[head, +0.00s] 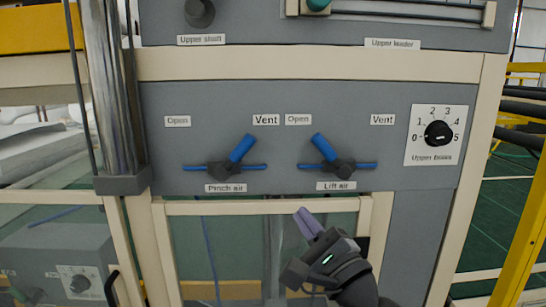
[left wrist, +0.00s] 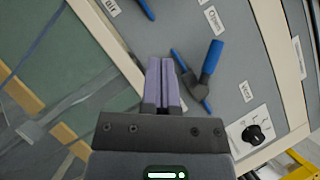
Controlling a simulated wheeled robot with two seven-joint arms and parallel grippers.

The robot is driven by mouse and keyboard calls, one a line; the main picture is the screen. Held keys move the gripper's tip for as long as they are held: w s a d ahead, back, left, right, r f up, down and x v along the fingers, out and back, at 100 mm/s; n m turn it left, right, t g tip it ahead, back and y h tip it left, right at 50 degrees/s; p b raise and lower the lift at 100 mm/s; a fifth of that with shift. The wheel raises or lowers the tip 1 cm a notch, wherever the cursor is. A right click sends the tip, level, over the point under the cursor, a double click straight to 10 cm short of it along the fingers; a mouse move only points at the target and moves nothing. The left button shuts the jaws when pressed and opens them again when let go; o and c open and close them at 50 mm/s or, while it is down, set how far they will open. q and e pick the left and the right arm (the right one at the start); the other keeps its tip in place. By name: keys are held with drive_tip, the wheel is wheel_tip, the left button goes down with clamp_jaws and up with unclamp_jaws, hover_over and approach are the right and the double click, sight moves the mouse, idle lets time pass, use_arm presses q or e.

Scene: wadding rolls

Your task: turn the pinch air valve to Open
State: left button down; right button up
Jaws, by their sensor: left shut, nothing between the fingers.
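The pinch air valve (head: 224,169) is on the grey panel above its "Pinch air" label. Its blue handle (head: 242,148) points up and right, towards the "Vent" label (head: 266,120). Its "Open" label (head: 177,121) is up and left. Part of a blue handle (left wrist: 147,9) shows at the top edge of the left wrist view. My left gripper (head: 302,213) is shut and empty, with purple fingers, below the panel and right of the pinch valve. The fingers also show in the left wrist view (left wrist: 162,62). My right gripper is not in view.
The lift air valve (head: 340,168) is right of the pinch valve; its blue handle points up-left towards "Open". In the left wrist view its handle (left wrist: 211,60) appears right of my fingertips. A black dial (head: 438,133) is further right. A cream frame bar (head: 262,207) runs below the panel.

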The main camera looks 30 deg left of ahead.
sight(235, 156)
use_arm(q)
drive_tip(key=shift+s+a+r, duration=0.1)
drive_tip(key=shift+a+r, duration=0.05)
drive_tip(key=shift+r, duration=0.05)
drive_tip(key=p+x, duration=0.2)
drive_tip(key=x, duration=0.2)
drive_tip(key=s+r+p+x, duration=0.1)
drive_tip(key=p+x, duration=0.1)
drive_tip(key=x, duration=0.2)
drive_tip(key=s+p+x, duration=0.1)
drive_tip(key=p+x, duration=0.2)
drive_tip(key=x, duration=0.1)
drive_tip(key=shift+a+r, duration=0.55)
drive_tip(key=shift+a, duration=0.15)
